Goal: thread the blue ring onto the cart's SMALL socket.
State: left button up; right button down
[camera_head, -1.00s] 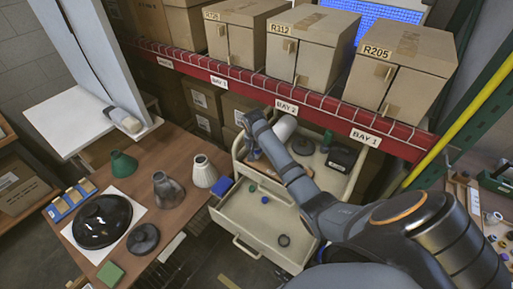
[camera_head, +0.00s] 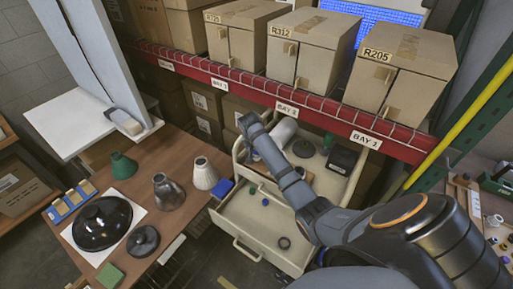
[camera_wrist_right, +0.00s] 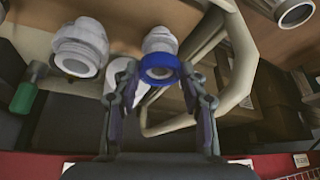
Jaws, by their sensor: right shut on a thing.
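In the right wrist view my right gripper (camera_wrist_right: 159,78) is shut on the blue ring (camera_wrist_right: 158,68). The ring is at the end of the smaller white socket (camera_wrist_right: 160,40); I cannot tell whether it is around the end or just in front of it. A larger white socket (camera_wrist_right: 80,45) is to its left, apart from the ring. In the head view my right arm reaches over the cart (camera_head: 245,222) to its far left, with the wrist up there. The fingers, ring and sockets are hidden in that view. My left gripper is out of view.
The cart's drawer is open, with a dark ring (camera_head: 284,243) in it. A red shelf beam (camera_head: 300,112) with boxes runs close behind the cart. A wooden table (camera_head: 150,255) with lamp parts stands to the left. Pale rails (camera_wrist_right: 245,60) lie right of the ring.

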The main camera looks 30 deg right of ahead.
jog(key=shift+r, duration=0.1)
jog(key=shift+r, duration=1.55)
jog(key=shift+r, duration=0.1)
jog(key=shift+r, duration=1.95)
jog(key=shift+f, duration=0.1)
jog(key=shift+n+y, duration=0.4)
jog(key=shift+n, duration=0.5)
jog(key=shift+d+f+b, duration=0.1)
jog(key=shift+f+b, duration=0.65)
jog(key=shift+f, duration=1.8)
